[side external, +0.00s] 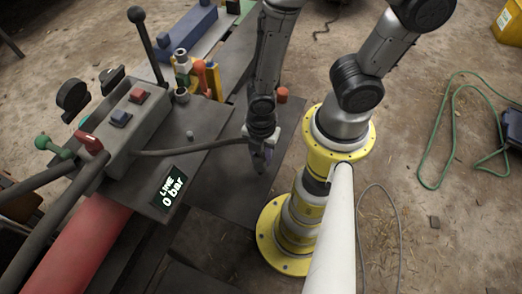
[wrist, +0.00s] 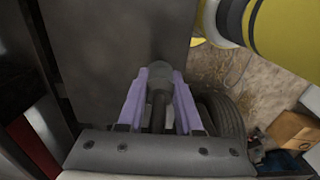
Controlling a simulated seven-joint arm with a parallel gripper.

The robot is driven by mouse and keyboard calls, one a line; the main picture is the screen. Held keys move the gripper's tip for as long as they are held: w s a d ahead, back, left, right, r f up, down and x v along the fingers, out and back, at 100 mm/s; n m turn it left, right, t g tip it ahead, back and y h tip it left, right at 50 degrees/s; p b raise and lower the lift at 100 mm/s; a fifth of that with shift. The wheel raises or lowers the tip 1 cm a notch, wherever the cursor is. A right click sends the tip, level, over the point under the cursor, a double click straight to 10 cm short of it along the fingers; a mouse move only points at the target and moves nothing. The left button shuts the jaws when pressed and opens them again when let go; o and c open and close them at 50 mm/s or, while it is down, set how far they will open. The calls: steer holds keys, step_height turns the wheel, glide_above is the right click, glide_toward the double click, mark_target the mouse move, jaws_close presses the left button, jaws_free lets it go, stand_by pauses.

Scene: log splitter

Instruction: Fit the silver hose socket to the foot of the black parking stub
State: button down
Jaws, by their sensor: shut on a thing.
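My gripper (side external: 262,160) is low over the dark deck plate, right of the control box. In the wrist view its lilac fingers (wrist: 158,98) are closed around a grey cylindrical end, which looks like the silver hose socket (wrist: 158,78). A narrower dark hose (wrist: 157,120) runs back from it between the fingers. In the side view the black hose (side external: 190,150) reaches from the control box to my gripper, and the socket is mostly hidden by the fingers. I cannot pick out the black parking stub for certain; a small dark capped post (side external: 182,95) stands beside the control box.
The line display (side external: 174,192) reads 0 bar. Yellow, orange and silver fittings (side external: 195,72) stand behind. The wrist view shows a tyre (wrist: 222,112) to the right.

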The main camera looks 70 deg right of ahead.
steer(key=shift+f, duration=1.85)
steer(key=c, duration=0.5)
jaws_free()
steer(key=shift+r, duration=0.1)
step_height(320, 180, up, 14)
steer(key=shift+f, duration=0.2)
